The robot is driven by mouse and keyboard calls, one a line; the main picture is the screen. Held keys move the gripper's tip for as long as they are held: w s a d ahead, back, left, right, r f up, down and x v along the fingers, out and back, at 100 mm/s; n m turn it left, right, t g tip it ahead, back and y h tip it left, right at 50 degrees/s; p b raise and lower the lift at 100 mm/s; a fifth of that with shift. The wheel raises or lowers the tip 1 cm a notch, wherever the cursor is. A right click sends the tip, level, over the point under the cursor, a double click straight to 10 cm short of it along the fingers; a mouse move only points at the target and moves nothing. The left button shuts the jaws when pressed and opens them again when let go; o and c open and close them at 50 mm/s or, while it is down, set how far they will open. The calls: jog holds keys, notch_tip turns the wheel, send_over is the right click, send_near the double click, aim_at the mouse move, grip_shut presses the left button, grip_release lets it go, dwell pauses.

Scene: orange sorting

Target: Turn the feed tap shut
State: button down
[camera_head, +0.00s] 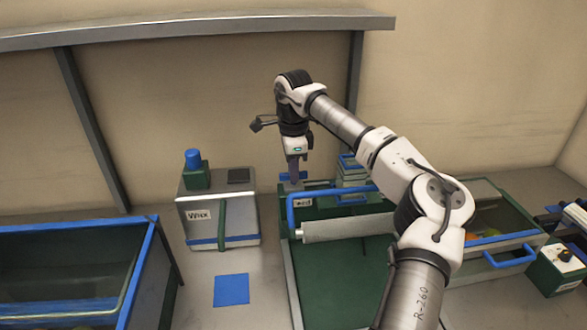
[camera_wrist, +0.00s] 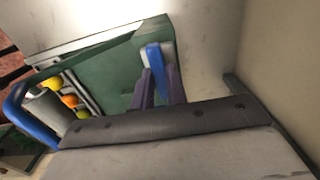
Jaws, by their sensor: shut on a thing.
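The feed tap has a blue lever (camera_wrist: 154,56) that shows in the wrist view on the dark green feed box (camera_wrist: 108,72). My gripper (camera_wrist: 160,75) has its two purple-grey fingers shut on the lever, with part of it sticking out past the fingertips. In the head view my gripper (camera_head: 294,178) points down at the back of the green unit, just above the "Feed" label (camera_head: 302,202). Blue parts show at the fingertips there, but the fingers hide much of the lever, and its exact angle is hard to tell.
A "Wax" box (camera_head: 218,222) stands left of the feed. A blue rail (camera_head: 335,191) and pale roller (camera_head: 345,228) lie in front. A blue-rimmed bin (camera_head: 150,245) is at far left. Several oranges (camera_wrist: 69,100) show in the wrist view. A shelf (camera_head: 190,28) runs above.

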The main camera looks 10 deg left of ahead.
jog(key=shift+m, duration=0.5)
jog(key=m, duration=0.3)
jog(key=shift+m+b, duration=0.3)
jog(key=shift+m, duration=0.1)
jog(key=m, duration=0.4)
jog(key=shift+m+b, duration=0.3)
jog(key=m, duration=0.4)
jog(key=shift+b, duration=0.35)
jog(key=shift+m+b, duration=0.35)
jog(key=shift+m, duration=1.85)
jog(key=shift+r, duration=0.1)
jog(key=c, duration=1.4)
grip_release()
